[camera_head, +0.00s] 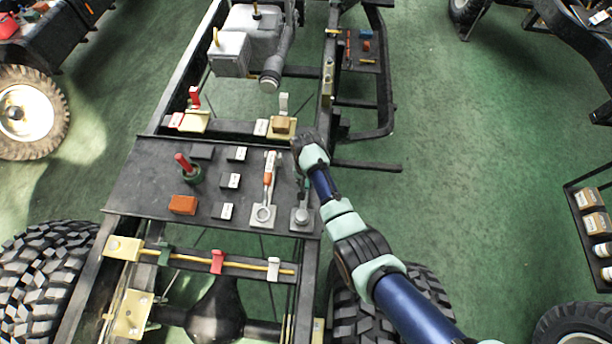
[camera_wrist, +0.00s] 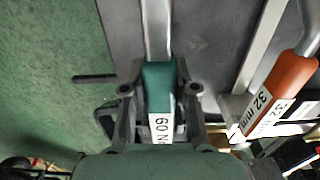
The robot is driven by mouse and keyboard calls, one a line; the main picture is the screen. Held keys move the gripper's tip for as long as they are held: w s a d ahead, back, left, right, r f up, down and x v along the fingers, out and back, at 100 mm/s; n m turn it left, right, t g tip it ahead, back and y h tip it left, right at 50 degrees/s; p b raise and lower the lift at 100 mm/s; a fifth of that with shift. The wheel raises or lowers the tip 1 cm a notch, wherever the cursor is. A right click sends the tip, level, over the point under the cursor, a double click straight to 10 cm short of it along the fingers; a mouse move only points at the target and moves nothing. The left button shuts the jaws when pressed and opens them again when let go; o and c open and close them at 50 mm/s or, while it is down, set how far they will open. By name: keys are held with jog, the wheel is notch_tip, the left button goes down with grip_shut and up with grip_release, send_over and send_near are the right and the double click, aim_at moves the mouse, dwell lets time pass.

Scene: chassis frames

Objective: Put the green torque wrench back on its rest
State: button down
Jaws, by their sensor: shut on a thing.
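The green torque wrench (camera_wrist: 160,78) has a teal grip with a "60 N" label and a grey shaft. My gripper (camera_wrist: 160,92) is shut on its grip, with one finger on each side. In the head view my gripper (camera_head: 304,166) is over the right edge of the dark tray, and the wrench's grey end (camera_head: 302,214) lies over a pale square plate at the tray's front right. I cannot tell whether the wrench touches the plate or hangs just above it. My gripper and arm hide much of the wrench in the head view.
An orange wrench (camera_head: 268,180) labelled 32 mm lies close on the left, with its ring end over another pale plate. A red-handled tool (camera_head: 186,168), an orange block (camera_head: 183,205) and several labelled blocks share the tray (camera_head: 140,180). Chassis rails flank it.

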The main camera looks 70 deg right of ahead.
jog(key=c, duration=0.8)
grip_release()
notch_tip(320, 180, up, 7)
jog(key=p, duration=0.7)
jog(key=shift+r, duration=0.1)
